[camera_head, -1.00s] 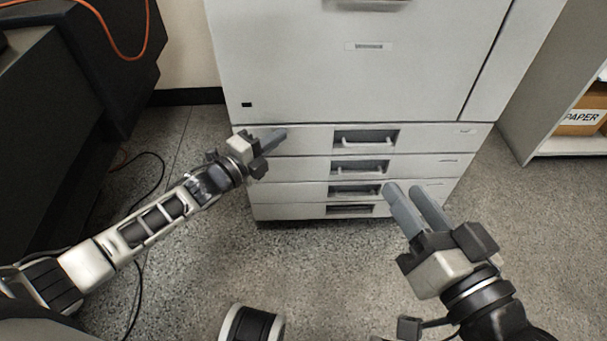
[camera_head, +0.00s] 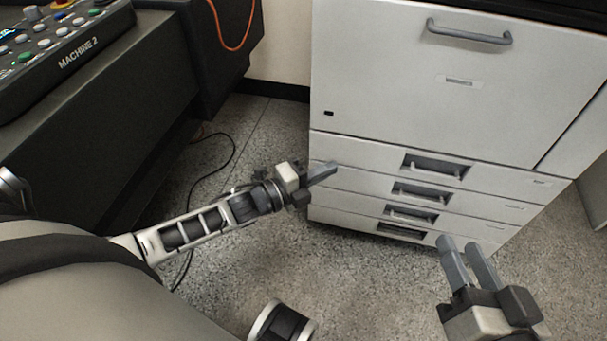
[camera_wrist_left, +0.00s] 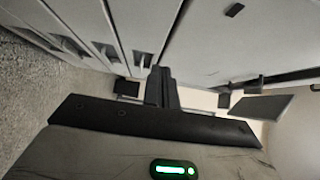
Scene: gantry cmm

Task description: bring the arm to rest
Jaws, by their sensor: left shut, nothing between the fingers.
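My left gripper (camera_head: 323,172) reaches in from the left in the head view, in front of the white cabinet's drawers. Its fingers are together and empty. In the left wrist view the closed dark fingers (camera_wrist_left: 160,86) point toward the drawer fronts; I cannot tell the exact gap to them. My right gripper (camera_head: 466,250) is at the lower right of the head view. Its two grey fingers stand apart with a narrow gap and nothing visible between them. The rest of the right arm is cut off by the frame.
The white cabinet (camera_head: 440,100), with a large upper door and several drawers below, stands ahead. A dark console (camera_head: 100,120) marked MACHINE 2, with buttons on top, is at the left. An orange cable (camera_head: 236,47) hangs behind it. A black cable (camera_head: 230,160) lies on speckled floor.

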